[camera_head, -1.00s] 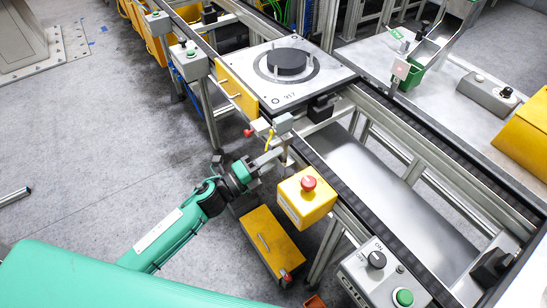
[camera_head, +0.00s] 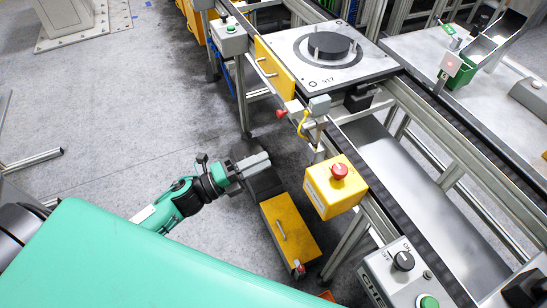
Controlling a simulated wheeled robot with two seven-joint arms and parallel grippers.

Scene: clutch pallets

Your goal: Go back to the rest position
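My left gripper (camera_head: 256,163) is at the end of the green arm that comes in from the lower left. It hangs over the floor beside the conveyor, apart from the conveyor frame and the yellow emergency-stop box. Nothing shows in its grip, but its fingers are too small to tell whether they are open or shut. My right gripper is outside the view. A square pallet (camera_head: 345,77) marked 917 lies on the conveyor, with a black round clutch part (camera_head: 328,44) and upright pins on it.
The yellow box with a red button (camera_head: 334,187) juts out to the right of my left gripper. A low yellow box (camera_head: 289,236) stands below it. A control box (camera_head: 402,275) is at the lower right. The grey floor (camera_head: 120,120) at left is largely clear.

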